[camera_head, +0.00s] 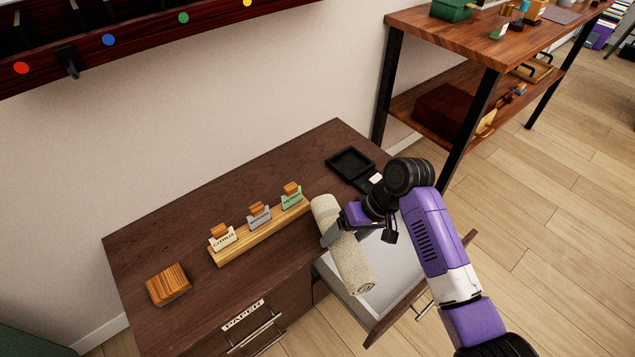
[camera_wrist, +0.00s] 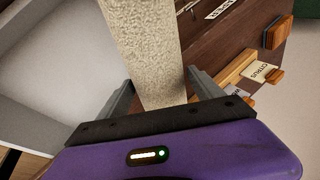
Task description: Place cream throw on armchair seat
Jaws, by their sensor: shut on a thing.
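The cream throw (camera_head: 343,247) is a rolled, textured cream cylinder. It is held tilted above the open drawer at the right end of the dark wooden cabinet. My gripper (camera_head: 330,236) is shut on the throw near its upper part. In the wrist view the throw (camera_wrist: 150,50) runs up between the two grey fingers of my gripper (camera_wrist: 160,95). Its lower end hangs over the drawer in the head view. No armchair shows in either view.
The open drawer (camera_head: 400,287) has a pale interior. The cabinet top (camera_head: 190,240) bears a wooden rack (camera_head: 262,240) with labelled cards, a wooden block (camera_head: 168,284) and a black tray (camera_head: 350,163). A shelf table (camera_head: 470,40) stands behind right. Floor at right is clear.

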